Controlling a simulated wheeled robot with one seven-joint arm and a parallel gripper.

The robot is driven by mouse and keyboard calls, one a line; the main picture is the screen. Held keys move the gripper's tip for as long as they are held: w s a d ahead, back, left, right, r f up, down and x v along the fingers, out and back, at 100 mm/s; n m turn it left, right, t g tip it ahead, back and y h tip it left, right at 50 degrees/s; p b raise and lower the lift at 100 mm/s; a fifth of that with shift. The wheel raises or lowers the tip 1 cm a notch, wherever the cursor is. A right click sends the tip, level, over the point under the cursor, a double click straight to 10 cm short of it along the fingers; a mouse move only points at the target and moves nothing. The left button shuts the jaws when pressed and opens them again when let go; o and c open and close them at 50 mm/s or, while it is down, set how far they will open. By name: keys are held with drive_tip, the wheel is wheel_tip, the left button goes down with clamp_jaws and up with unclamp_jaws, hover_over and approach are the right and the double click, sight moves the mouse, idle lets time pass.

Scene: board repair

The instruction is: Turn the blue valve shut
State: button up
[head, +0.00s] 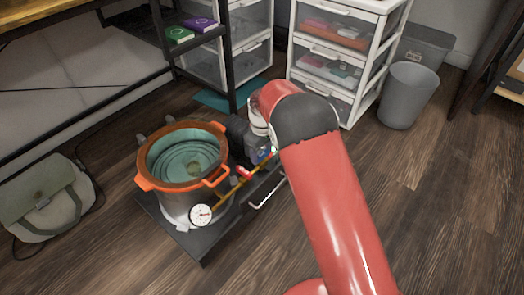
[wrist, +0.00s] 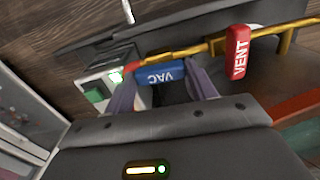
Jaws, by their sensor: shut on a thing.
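The blue valve handle, marked VAC (wrist: 160,73), sits on the brass pipe (wrist: 205,48) in the wrist view. It lies roughly along the pipe. In the head view only a small bit of blue (head: 264,156) shows. My gripper (wrist: 158,82) is shut on the blue handle, with one purple-grey finger at each end of it. In the head view my gripper's fingertips are mostly hidden by my red arm. A red handle marked VENT (wrist: 238,52) stands crosswise to the pipe, to the right of the blue one; it also shows in the head view (head: 243,171).
An orange-rimmed pot (head: 144,182) with a dial gauge (head: 200,215) stands close left of the pipe on a dark base plate (head: 205,247). A box with a green switch (wrist: 95,93) is beside the handle.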

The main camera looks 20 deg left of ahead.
sight(262, 154)
drive_tip(key=m+p, duration=0.2)
drive_tip(key=m, duration=0.2)
drive_tip(key=shift+r+m, duration=0.1)
drive_tip(key=shift+m, duration=0.2)
drive_tip(key=m+p, duration=0.1)
drive_tip(key=m, duration=0.3)
drive_tip(key=shift+m, duration=0.3)
drive_tip(key=m+p, duration=0.1)
drive_tip(key=m, duration=0.3)
drive_tip(key=shift+m+p, duration=0.4)
drive_tip(key=shift+m, duration=1.6)
drive_tip(key=o, duration=1)
wheel_tip(262, 154, up, 7)
drive_tip(key=shift+r+p, duration=0.2)
drive_tip(key=shift+p, duration=0.3)
drive_tip(key=shift+r, duration=0.1)
